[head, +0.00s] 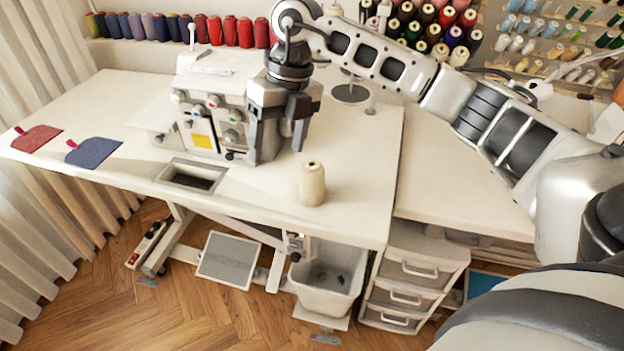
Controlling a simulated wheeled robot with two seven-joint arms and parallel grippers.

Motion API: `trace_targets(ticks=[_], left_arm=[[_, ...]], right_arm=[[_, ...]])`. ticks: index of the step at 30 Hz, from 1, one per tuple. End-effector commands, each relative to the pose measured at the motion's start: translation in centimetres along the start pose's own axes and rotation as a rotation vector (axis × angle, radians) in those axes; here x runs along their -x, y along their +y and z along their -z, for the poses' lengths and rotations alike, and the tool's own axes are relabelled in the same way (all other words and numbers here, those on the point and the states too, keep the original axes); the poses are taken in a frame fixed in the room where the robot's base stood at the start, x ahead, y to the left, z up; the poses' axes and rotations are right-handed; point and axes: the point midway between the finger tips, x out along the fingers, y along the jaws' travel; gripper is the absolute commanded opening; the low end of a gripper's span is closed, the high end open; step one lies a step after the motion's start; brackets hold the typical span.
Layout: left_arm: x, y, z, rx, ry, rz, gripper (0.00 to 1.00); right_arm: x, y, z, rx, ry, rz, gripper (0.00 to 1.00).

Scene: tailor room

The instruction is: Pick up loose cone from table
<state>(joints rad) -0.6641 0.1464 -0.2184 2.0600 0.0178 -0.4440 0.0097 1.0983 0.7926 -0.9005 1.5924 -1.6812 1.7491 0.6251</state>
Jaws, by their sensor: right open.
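A cream thread cone (312,184) stands upright on the white sewing table (349,218), near its front edge and right of the sewing machine. My right gripper (277,154) points down in front of the sewing machine, to the left of and behind the cone. It is open, with nothing seen between its fingers, and it is apart from the cone. My left gripper is not in view.
The white sewing machine (203,117) stands close behind and left of my right gripper. Red and blue fabric pieces (94,151) lie at the table's left end. A drawer unit (411,277) and a bin (327,279) are below. Thread racks (425,27) line the wall.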

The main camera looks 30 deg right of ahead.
Motion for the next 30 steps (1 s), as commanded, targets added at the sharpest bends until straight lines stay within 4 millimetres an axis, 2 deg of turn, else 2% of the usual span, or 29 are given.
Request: trace_targets(ticks=[1,3,5,7,19,30], left_arm=[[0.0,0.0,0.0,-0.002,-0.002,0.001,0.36],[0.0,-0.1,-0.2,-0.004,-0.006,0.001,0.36],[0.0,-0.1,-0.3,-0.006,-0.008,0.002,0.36],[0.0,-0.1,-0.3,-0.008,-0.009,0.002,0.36],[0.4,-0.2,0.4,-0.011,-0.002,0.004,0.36],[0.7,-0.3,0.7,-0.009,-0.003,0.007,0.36]], right_arm=[[2.1,-2.0,-0.4,-0.042,-0.017,0.090,0.68],[3.9,-4.1,-0.5,-0.091,-0.025,0.182,0.68],[4.7,-5.2,-0.4,-0.120,-0.028,0.228,0.68],[4.7,-5.9,-0.3,-0.136,-0.029,0.254,0.68],[-2.9,-7.9,-0.3,-0.135,-0.025,0.256,0.68],[-6.1,-8.8,-0.2,-0.134,-0.026,0.255,0.68]])
